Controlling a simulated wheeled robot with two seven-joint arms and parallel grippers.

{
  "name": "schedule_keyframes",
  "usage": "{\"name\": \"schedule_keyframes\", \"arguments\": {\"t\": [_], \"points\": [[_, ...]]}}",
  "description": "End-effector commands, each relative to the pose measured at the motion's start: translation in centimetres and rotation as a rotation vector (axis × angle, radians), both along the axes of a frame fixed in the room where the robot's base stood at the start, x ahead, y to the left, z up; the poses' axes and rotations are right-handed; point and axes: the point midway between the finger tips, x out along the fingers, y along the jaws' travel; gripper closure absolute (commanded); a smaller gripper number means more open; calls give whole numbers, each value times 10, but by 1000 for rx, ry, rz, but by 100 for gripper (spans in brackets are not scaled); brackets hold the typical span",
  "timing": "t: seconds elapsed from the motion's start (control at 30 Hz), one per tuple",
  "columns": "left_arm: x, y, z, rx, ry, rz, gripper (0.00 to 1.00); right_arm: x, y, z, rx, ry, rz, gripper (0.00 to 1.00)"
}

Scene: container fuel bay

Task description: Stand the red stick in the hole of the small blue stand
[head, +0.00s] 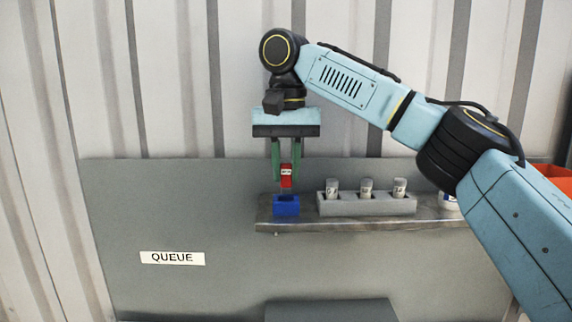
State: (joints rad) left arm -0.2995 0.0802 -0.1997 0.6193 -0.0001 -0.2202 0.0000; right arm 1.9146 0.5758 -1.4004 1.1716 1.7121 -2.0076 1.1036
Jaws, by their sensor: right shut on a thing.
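The red stick (287,181) is held upright between the green fingers of my right gripper (287,172), which is shut on it. A pale patch with dark marks shows on the stick near the fingertips. The small blue stand (286,206) sits on the left end of the metal shelf, directly below the stick in the picture. The stick's lower end shows just above the stand's top edge. I cannot tell whether it touches the stand or is in its hole; the hole itself is hidden. My left gripper is not in view.
A grey rack (366,208) holding several pale capped tubes stands on the metal shelf (300,225) just right of the stand. An orange bin (556,178) and a partly hidden white container are at the far right. A QUEUE label (172,258) is on the grey panel.

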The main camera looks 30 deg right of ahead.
Motion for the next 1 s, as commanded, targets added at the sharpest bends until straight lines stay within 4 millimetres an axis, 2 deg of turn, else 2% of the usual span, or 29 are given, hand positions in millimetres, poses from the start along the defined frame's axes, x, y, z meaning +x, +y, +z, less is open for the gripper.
{"name": "schedule_keyframes", "arguments": {"t": [0.43, 1.0], "points": [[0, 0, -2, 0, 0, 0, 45, 0, 0, -12, 0, 0, 0, 100], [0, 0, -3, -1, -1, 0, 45, 0, 0, -19, 0, 0, 1, 100]]}}
